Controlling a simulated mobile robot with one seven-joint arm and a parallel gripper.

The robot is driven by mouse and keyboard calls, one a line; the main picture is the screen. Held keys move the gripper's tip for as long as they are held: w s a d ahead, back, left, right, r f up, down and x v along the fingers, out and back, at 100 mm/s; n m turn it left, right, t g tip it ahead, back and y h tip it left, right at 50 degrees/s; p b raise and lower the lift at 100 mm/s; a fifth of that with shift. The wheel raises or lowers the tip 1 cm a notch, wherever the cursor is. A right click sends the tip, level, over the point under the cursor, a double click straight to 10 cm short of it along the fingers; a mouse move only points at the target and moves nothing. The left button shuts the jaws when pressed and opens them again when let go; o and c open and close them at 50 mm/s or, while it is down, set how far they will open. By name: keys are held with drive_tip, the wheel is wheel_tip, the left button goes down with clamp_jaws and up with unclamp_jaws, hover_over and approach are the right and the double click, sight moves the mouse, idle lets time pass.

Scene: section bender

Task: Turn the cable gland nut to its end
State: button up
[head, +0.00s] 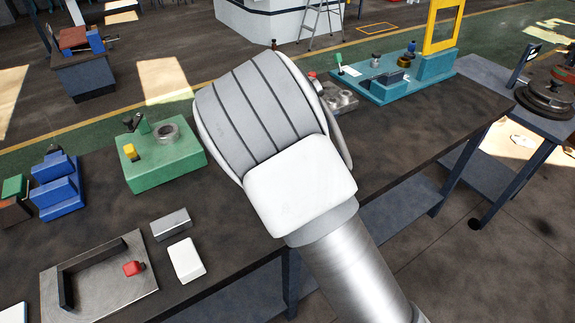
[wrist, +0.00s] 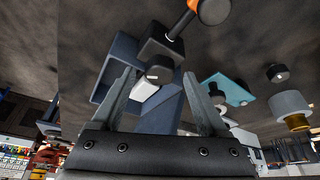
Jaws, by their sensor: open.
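My gripper (wrist: 158,76) shows in the wrist view with its two grey fingers spread apart and nothing clamped between them. Beyond the fingertips, in the gap, is a black block (wrist: 155,48) with a round dark end (wrist: 159,74) and a pale piece below it. I cannot tell whether this round end is the cable gland nut. A dark blue angular body (wrist: 122,48) stands behind it. To the right, a grey ring with a brass-coloured part (wrist: 291,106) stands apart from the fingers. In the head view my arm hides the middle of the bench, and my gripper is not visible.
An orange and black handle (wrist: 190,18) with a round end juts above the fingers. On the dark bench are a green block (head: 160,165), a blue fixture (head: 56,190), a metal plate (head: 105,285) and a teal base (head: 380,84) with a yellow frame (head: 443,25). Bare bench shows at right.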

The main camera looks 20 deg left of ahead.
drive_tip(key=v, duration=1.7)
drive_tip(key=shift+d, duration=0.1)
drive_tip(key=s+d+r+g+y, duration=0.1)
drive_tip(key=s+d+r, duration=0.15)
drive_tip(key=d, duration=0.75)
drive_tip(key=s+d+r+y, duration=0.15)
drive_tip(key=d+r, duration=0.25)
drive_tip(key=d, duration=0.6)
drive_tip(key=s+d+r+n+t+h, duration=0.1)
drive_tip(key=s+d+n+t, duration=0.1)
drive_tip(key=s+d, duration=1.1)
drive_tip(key=s, duration=0.3)
drive_tip(key=shift+r, duration=0.25)
drive_tip(key=shift+s+d+f+h, duration=0.1)
drive_tip(key=shift+s+f+h, duration=0.05)
drive_tip(key=shift+h, duration=0.1)
drive_tip(key=c, duration=0.4)
drive_tip(key=shift+c, duration=0.2)
